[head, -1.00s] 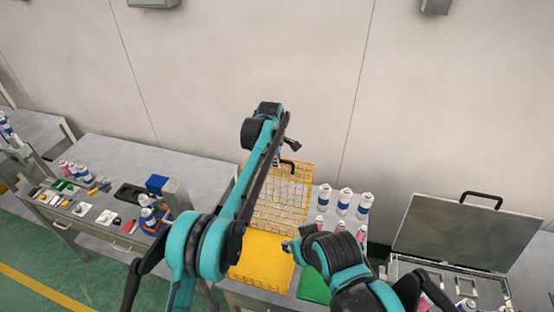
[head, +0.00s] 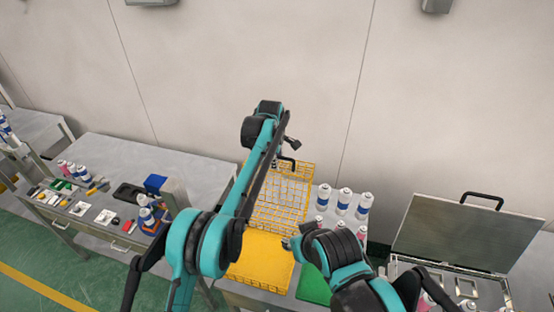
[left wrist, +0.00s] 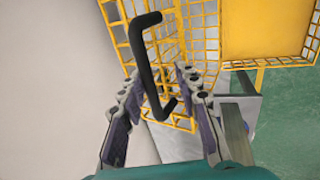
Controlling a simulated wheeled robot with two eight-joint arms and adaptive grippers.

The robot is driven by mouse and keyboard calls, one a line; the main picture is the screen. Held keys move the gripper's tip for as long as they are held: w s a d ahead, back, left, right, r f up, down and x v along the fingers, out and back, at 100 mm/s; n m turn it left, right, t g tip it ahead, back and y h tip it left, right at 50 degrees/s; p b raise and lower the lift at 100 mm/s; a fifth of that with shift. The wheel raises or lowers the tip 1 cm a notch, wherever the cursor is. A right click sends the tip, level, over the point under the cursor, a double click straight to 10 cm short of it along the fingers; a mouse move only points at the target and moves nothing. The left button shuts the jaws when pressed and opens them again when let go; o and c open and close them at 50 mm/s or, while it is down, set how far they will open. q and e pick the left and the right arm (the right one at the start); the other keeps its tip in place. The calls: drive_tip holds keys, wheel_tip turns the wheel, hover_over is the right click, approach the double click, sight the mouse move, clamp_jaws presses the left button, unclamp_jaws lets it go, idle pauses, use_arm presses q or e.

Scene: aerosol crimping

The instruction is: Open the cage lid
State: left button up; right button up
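The yellow wire cage lid (head: 292,192) stands raised at the back of the cage, against the wall side. Its black handle (left wrist: 146,62) shows in the left wrist view, with its lower end between the fingers of my left gripper (left wrist: 158,85). These fingers are spread apart, one on each side of the handle; I cannot see a firm grip. In the head view my left gripper (head: 284,160) is at the lid's top edge, partly hidden by its arm. The yellow cage base (head: 262,262) lies in front of the lid. My right gripper is mostly hidden behind its arm.
Several white-and-blue cans (head: 344,201) stand right of the lid. A green mat (head: 314,286) lies right of the cage base. A metal case with its lid up (head: 455,232) is at the far right. A grey table (head: 150,155) with small parts is at left.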

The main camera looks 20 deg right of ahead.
use_arm(q)
drive_tip(key=v, duration=1.2)
drive_tip(key=shift+a, duration=0.15)
drive_tip(key=s+a+f+m+t+b, duration=0.1)
drive_tip(key=s+a+f+m+b, duration=0.15)
drive_tip(key=s+a+b, duration=0.65)
drive_tip(key=s+a+f+m+t+b, duration=0.2)
drive_tip(key=a+m+b, duration=0.1)
drive_tip(key=a, duration=1.3)
drive_tip(key=s+a+f+m+t+b, duration=0.1)
drive_tip(key=s+a+f+b, duration=0.4)
drive_tip(key=s+f, duration=0.6)
drive_tip(key=s+a+f+m+y+b, duration=0.1)
drive_tip(key=s+a+f+m+b, duration=0.3)
drive_tip(key=s+a+f, duration=0.5)
wheel_tip(320, 180, down, 4)
drive_tip(key=shift+s+a+r+m+t+y+b, duration=0.15)
drive_tip(key=shift+s+a+m+t+y+b, duration=0.25)
drive_tip(key=shift+s, duration=0.45)
